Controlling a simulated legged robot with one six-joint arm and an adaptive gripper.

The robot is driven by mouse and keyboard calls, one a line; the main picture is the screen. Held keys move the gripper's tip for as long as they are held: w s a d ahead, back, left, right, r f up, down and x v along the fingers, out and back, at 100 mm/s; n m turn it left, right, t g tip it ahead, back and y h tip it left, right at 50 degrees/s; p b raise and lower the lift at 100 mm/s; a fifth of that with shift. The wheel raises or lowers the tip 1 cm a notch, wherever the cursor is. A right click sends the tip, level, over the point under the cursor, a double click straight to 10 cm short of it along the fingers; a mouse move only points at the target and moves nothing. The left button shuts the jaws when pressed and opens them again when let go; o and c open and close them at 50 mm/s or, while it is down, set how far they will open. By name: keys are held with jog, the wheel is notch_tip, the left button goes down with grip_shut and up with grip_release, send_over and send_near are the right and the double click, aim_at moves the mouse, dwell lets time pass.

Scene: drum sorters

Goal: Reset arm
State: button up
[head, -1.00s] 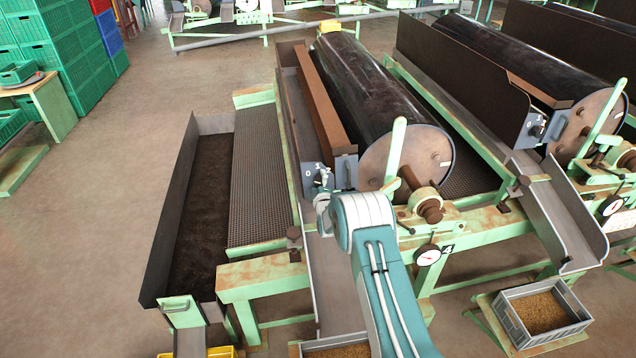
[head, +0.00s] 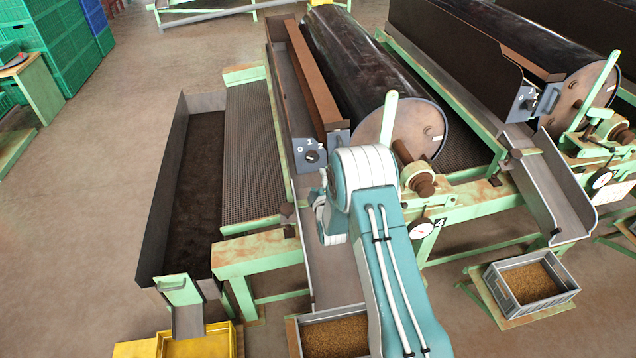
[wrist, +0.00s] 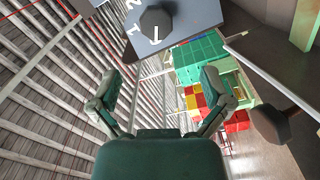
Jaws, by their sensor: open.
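My gripper (wrist: 160,98) shows in the wrist view with its two green fingers spread apart and nothing between them. Ahead of it, at the top of the wrist view, is a grey control box with a dark rotary knob (wrist: 156,24) and white numerals. The knob also shows in the head view (head: 312,157) on the box at the near end of the drum sorter. The gripper is apart from the knob.
A dark drum (head: 365,70) lies behind the control box. A grey crate of grain (head: 335,312) sits below my arm, another crate (head: 490,272) stands at the right, and a yellow crate (head: 225,338) at lower left. Green crates (head: 62,40) are stacked at far left.

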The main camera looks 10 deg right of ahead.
jog(key=shift+s, duration=0.3)
notch_tip(320, 180, up, 13)
jog(key=s+m+g, duration=0.2)
jog(key=m+g, duration=0.1)
jog(key=m, duration=0.1)
jog(key=s+r+m+g, duration=0.3)
jog(key=s+r, duration=0.7)
jog(key=s+r+m+g, duration=0.2)
jog(key=s+m+g, duration=0.1)
jog(key=s, duration=1.3)
jog(key=s+r+m+g, duration=0.2)
jog(key=s+m+g, duration=0.1)
jog(key=s, duration=1.3)
jog(key=shift+d+r+m, duration=0.15)
jog(key=shift+r+m, duration=0.2)
jog(key=shift+m, duration=0.15)
